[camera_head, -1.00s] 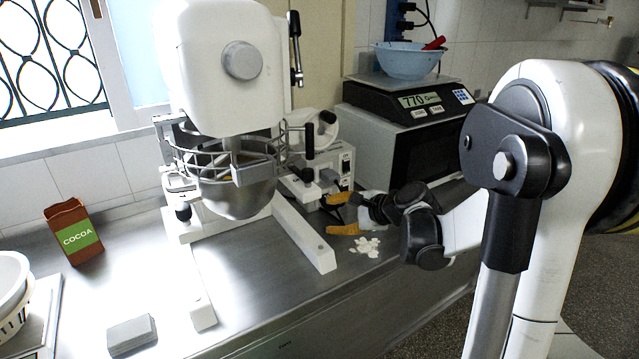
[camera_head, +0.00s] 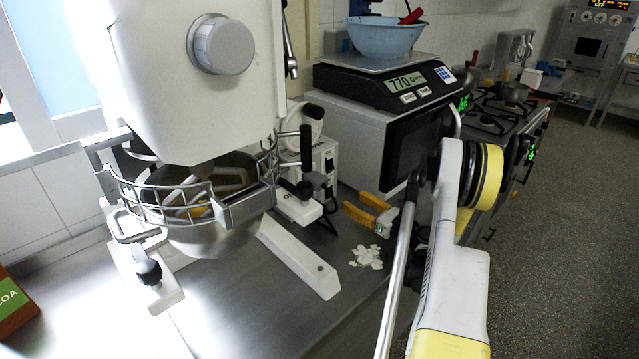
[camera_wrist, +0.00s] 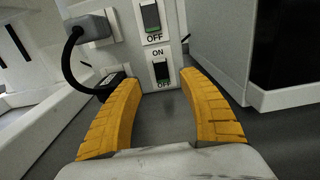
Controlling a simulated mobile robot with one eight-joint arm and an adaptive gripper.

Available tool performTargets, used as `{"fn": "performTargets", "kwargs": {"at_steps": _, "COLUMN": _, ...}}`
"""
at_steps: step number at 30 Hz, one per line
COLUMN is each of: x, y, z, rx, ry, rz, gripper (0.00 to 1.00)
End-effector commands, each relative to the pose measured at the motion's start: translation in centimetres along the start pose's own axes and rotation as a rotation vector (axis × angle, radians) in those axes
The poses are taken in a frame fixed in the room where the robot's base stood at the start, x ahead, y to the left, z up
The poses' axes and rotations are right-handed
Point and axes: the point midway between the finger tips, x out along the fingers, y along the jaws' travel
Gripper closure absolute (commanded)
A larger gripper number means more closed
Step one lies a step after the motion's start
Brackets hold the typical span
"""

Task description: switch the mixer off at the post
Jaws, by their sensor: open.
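The white mixer (camera_head: 190,80) with its wire guard and bowl fills the left of the head view. Behind it, to its right, stands a white post (camera_head: 325,160). In the wrist view the post (camera_wrist: 188,40) carries an upper switch (camera_wrist: 150,18) with OFF below it, and a lower switch (camera_wrist: 161,72) marked ON above and OFF below. I cannot tell which way either rocker is tipped. My gripper (camera_head: 358,207) has yellow fingers, open and empty, just short of the post. In the wrist view my gripper (camera_wrist: 164,85) has the lower switch between its fingertips, farther off.
A plug (camera_wrist: 88,28) with a black cable sits left of the switches, its cable running near the left finger. White scraps (camera_head: 367,257) lie on the counter below my gripper. A scale (camera_head: 385,82) with a blue bowl (camera_head: 385,38) stands on a white oven to the right.

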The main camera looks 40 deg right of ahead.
Motion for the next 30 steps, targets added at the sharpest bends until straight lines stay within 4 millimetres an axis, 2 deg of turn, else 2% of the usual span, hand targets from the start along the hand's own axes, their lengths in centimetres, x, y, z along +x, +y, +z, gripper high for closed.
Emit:
{"fn": "performTargets", "kwargs": {"at_steps": 5, "x": 2.4, "y": 0.1, "z": -0.2, "rx": 0.002, "ry": -0.001, "rz": 0.003, "gripper": 0.51}}
{"fn": "performTargets", "kwargs": {"at_steps": 15, "x": 8.8, "y": 0.1, "z": -0.2, "rx": 0.000, "ry": 0.000, "rz": 0.002, "gripper": 0.51}}
{"fn": "performTargets", "kwargs": {"at_steps": 21, "x": 10.5, "y": 0.1, "z": -0.1, "rx": -0.001, "ry": 0.000, "rz": 0.001, "gripper": 0.51}}
{"fn": "performTargets", "kwargs": {"at_steps": 29, "x": 10.6, "y": 0.0, "z": 0.0, "rx": -0.001, "ry": 0.000, "rz": 0.000, "gripper": 0.51}}
{"fn": "performTargets", "kwargs": {"at_steps": 30, "x": 10.6, "y": 0.0, "z": 0.0, "rx": -0.001, "ry": 0.000, "rz": 0.000, "gripper": 0.56}}
